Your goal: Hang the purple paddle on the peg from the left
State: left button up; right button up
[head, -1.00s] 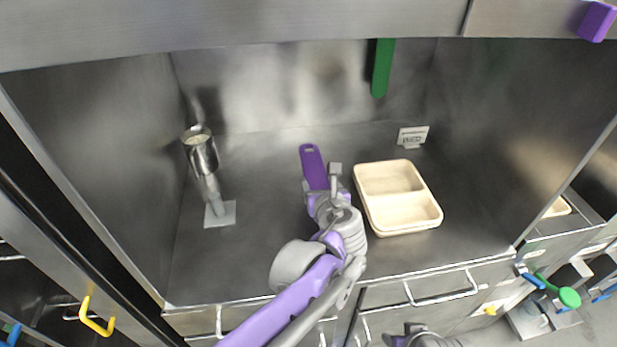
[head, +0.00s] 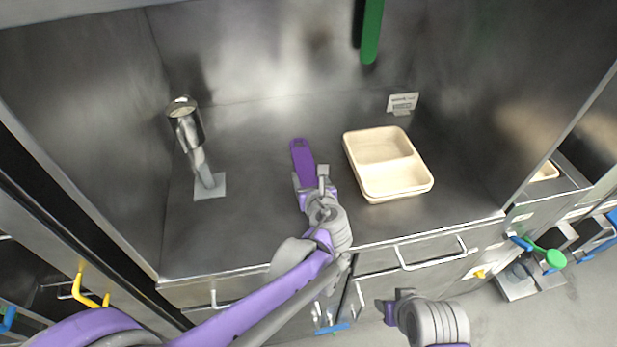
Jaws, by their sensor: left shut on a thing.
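The purple paddle (head: 301,155) is in the head view, over the middle of the steel counter. Its flat handle with a hole at the end points away from me. My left gripper (head: 311,181) is shut on it, and the gripper and wrist hide the paddle's nearer part. My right gripper (head: 392,306) is low in the view, in front of the counter, apart from the paddle. Whether its jaws are open is unclear. No peg can be made out in this view.
A two-compartment beige tray (head: 424,184) stands right of the paddle. A metal cup-topped stand (head: 198,160) is at the left. A green handle (head: 371,32) hangs at the back, above a small sign (head: 402,103). Steel side walls bound the counter.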

pick_arm(q)
jog(key=shift+f, duration=0.2)
jog(key=shift+f, duration=0.15)
jog(key=o, duration=1.4)
jog(key=v, duration=1.1)
jog(key=shift+a, duration=0.15)
jog(key=shift+s+f, duration=0.1)
jog(key=shift+f, duration=0.05)
